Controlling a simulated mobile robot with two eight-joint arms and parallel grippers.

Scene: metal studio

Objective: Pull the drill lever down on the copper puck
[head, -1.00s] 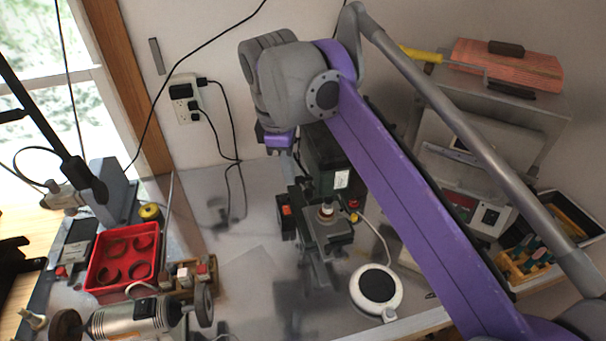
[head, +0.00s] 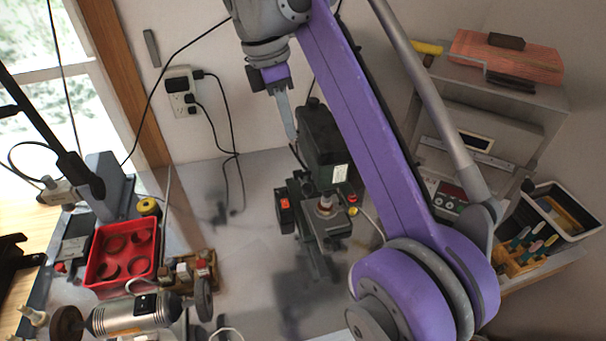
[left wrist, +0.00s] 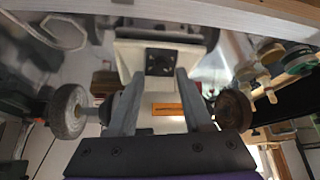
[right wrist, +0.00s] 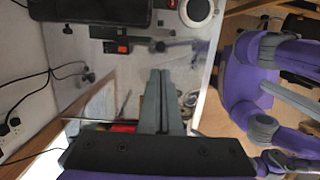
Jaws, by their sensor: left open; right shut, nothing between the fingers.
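The dark green drill press (head: 322,140) stands on the metal table near the back wall. A small copper-coloured puck (head: 325,205) appears to sit on its work table, under the drill head. A thin dark lever (head: 298,155) shows at the left side of the drill head. My right gripper (head: 293,134) is shut and empty, fingers pointing down, just left of the drill head and close above the lever; contact cannot be told. In the right wrist view its fingers (right wrist: 158,75) are together, with the drill's dark body (right wrist: 95,10) at the top. My left gripper (left wrist: 160,90) is open and empty.
A red tray (head: 122,254) and a bench grinder (head: 130,314) stand at the left. Black cables hang from a wall outlet (head: 181,92). The tabletop left of the drill is mostly clear.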

